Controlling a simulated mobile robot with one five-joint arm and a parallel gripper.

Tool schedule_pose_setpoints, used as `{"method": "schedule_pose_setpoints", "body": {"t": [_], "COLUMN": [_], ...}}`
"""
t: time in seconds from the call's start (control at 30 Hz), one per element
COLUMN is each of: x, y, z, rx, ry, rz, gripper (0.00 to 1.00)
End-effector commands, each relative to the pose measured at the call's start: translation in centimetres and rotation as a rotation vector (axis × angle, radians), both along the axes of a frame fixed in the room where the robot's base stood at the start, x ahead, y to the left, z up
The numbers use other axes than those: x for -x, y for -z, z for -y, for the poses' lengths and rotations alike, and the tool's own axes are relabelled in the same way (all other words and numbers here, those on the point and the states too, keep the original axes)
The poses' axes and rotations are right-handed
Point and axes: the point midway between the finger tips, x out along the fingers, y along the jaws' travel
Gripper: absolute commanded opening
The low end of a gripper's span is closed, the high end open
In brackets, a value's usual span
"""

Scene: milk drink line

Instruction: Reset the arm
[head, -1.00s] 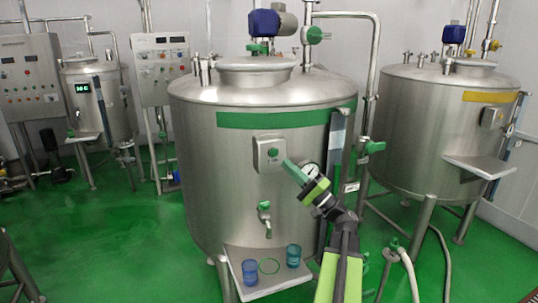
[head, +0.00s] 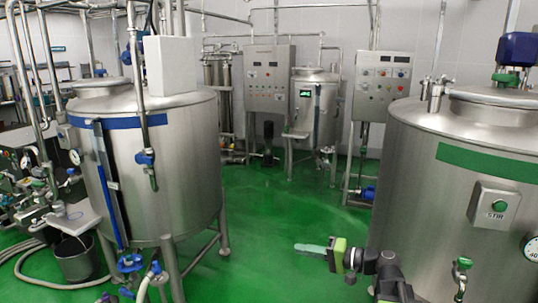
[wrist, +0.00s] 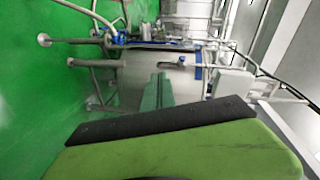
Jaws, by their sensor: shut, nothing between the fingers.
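My gripper (head: 312,248) shows in the lower middle of the head view, in front of the green floor and left of the green-banded tank (head: 430,190). Its pale green fingers are shut and hold nothing. The arm is partly cut off by the bottom edge. In the wrist view the fingers (wrist: 158,92) point toward a blue-banded tank, which appears turned on its side there.
The blue-banded tank (head: 160,150) stands at left with pipes, blue valves and a bucket (head: 76,258) beside it. Control cabinets (head: 270,78) and a smaller tank (head: 315,105) stand at the back. The green floor (head: 265,225) between the tanks is clear.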

Motion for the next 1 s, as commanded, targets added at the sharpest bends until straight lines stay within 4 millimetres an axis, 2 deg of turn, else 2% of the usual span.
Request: {"method": "schedule_pose_setpoints", "body": {"t": [0.03, 0.1, 0.17, 0.2, 0.27, 0.33, 0.4, 0.5, 0.6, 1.0], "x": [1.2, 3.4, 5.5, 6.8, 8.3, 9.4, 10.1, 10.8, 11.1, 11.2], "y": [2.5, 7.0, 11.0, 13.4, 16.3, 18.6, 19.9, 20.5, 20.6, 20.6], "z": [-3.6, -7.4, -9.1, -9.2, -8.0, -4.7, -0.8, 3.1, 5.0, 5.1], "rx": [0.1, 0.288, 0.477, 0.604, 0.788, 0.979, 1.133, 1.283, 1.352, 1.347], "ry": [-0.069, -0.164, -0.234, -0.267, -0.294, -0.287, -0.256, -0.219, -0.192, -0.18], "rz": [-0.041, -0.107, -0.166, -0.202, -0.256, -0.32, -0.383, -0.45, -0.49, -0.508], "gripper": [0.0, 0.0, 0.0, 0.0, 0.0, 0.0, 0.0, 0.0, 0.0, 0.0]}}
